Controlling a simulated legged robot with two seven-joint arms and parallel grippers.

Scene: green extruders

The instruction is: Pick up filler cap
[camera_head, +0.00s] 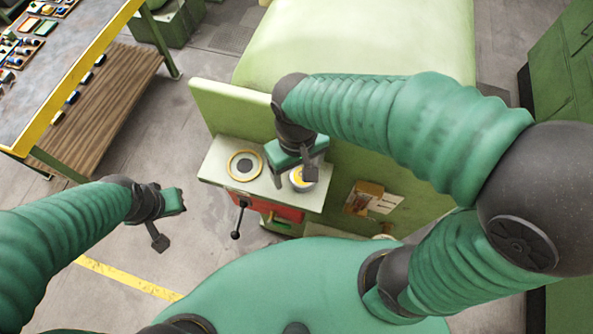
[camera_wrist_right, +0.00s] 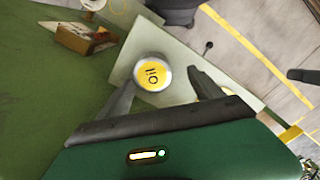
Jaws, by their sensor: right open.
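The filler cap (camera_head: 301,182) is a round cap with a pale rim and a yellow top on the light ledge of the green machine. In the right wrist view the cap (camera_wrist_right: 152,73) shows "Oil" on its yellow face. My right gripper (camera_head: 293,178) is open above the cap. In the wrist view its two fingers (camera_wrist_right: 161,80) stand apart on either side of the cap's lower part; I cannot tell whether they touch it. My left gripper (camera_head: 171,222) is open and empty over the floor at left.
A brass-ringed round opening (camera_head: 245,165) lies on the ledge (camera_head: 222,150), left of the cap. A black-knobbed lever (camera_head: 237,222) and a red panel (camera_head: 275,206) are below the ledge. A small brown box (camera_head: 364,197) is to the right. A workbench (camera_head: 70,50) stands at upper left.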

